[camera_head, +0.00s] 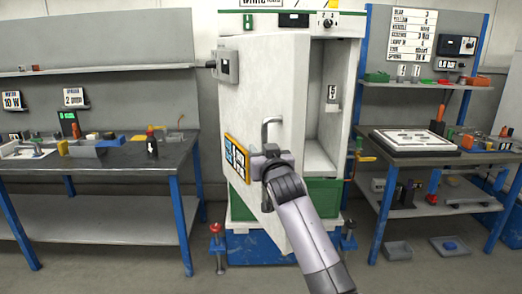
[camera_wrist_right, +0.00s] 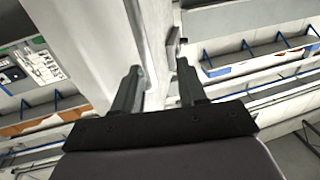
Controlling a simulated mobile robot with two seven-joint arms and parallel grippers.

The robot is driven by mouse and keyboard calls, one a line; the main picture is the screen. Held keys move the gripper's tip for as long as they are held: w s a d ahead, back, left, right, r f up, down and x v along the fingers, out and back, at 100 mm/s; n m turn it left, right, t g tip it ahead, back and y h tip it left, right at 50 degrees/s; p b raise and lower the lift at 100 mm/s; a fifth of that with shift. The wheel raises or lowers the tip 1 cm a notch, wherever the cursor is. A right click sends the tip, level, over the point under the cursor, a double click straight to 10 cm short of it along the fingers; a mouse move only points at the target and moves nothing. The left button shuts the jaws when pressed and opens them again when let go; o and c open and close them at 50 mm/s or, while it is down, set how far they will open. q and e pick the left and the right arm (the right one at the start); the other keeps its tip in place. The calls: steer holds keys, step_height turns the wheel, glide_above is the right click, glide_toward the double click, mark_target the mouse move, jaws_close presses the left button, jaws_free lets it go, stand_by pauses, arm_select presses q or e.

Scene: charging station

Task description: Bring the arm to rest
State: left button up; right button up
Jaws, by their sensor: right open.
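My right arm comes in from the bottom of the head view, stretched forward to the cabinet door. My right gripper (camera_head: 268,158) is at the lower end of the door's handle (camera_head: 265,133), in front of the door (camera_head: 262,80). In the right wrist view the fingers of the right gripper (camera_wrist_right: 158,75) are apart, with the pale door panel beyond them. Whether the fingers touch the handle I cannot tell. The door stands partly open, with the cabinet's interior showing on its right. My left gripper is not in view.
The white and green cabinet (camera_head: 324,190) stands in the middle. A workbench (camera_head: 110,165) with small parts is on the left. Another bench (camera_head: 400,157) with a white tray and shelves is on the right. Bare floor shows in front of the left bench.

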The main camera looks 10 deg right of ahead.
steer(key=shift+s, duration=0.1)
steer(key=shift+f, duration=0.15)
steer(key=s+d+f+g, duration=0.1)
steer(key=s+d+f, duration=0.1)
steer(key=s+f, duration=0.5)
steer(key=s+d+f+g, duration=0.1)
steer(key=s+d+f, duration=0.15)
steer(key=f, duration=0.75)
steer(key=s+d+f+g, duration=0.1)
steer(key=s+d+f, duration=0.1)
steer(key=s+f, duration=0.5)
steer(key=s+f+g, duration=0.1)
steer(key=s+f, duration=0.4)
steer(key=s, duration=0.4)
steer(key=s+d+f+n+g, duration=0.1)
steer(key=s+f, duration=0.3)
steer(key=s, duration=0.4)
steer(key=s+d+f+g+y, duration=0.1)
steer(key=s+f+g, duration=0.1)
steer(key=s+f, duration=0.3)
steer(key=s, duration=0.4)
steer(key=shift+s+f+n+g, duration=0.3)
steer(key=shift+n, duration=0.1)
stand_by(2.4)
